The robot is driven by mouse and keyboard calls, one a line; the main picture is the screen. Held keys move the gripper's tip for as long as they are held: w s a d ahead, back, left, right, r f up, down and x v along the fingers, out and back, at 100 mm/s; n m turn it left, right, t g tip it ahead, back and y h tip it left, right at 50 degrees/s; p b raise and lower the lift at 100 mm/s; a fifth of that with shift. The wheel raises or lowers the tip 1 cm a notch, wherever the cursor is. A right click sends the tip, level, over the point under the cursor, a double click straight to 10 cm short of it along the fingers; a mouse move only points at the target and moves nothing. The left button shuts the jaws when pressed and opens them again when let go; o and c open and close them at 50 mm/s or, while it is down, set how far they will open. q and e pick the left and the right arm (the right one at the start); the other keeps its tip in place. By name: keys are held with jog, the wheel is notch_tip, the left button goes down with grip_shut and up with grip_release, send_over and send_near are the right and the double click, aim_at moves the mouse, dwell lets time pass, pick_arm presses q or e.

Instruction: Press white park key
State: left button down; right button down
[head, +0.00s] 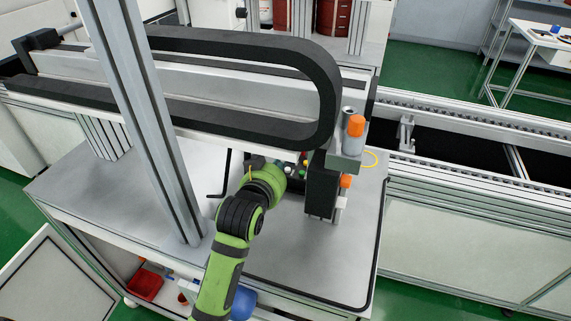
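My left arm, green and black, reaches up from the bottom of the head view over the grey worktop (300,262). Its wrist ends beside a small dark key panel with coloured buttons, partly hidden behind the wrist. A small pale button (288,170) shows at the wrist's right edge; I cannot tell for sure that it is the white park key. A green button (302,173) and a red one sit close to it. My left gripper (256,161) is mostly hidden by the wrist, so its opening and any contact do not show. My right gripper is out of view.
A large black cable chain (240,45) and rail run above the panel. A grey upright post (150,120) stands left of my arm. A black block with an orange-capped cylinder (355,126) stands to the right. The front right worktop is clear.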

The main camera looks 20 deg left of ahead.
pick_arm(q)
send_over(288, 170)
jog(key=s, duration=0.1)
jog(key=shift+s+f+p, duration=0.2)
jog(key=shift+f+p, duration=0.15)
jog(key=shift+f, duration=0.5)
notch_tip(288, 170, down, 3)
jog(key=shift+r, duration=0.2)
jog(key=shift+a+f, duration=0.15)
jog(key=shift+f, duration=0.65)
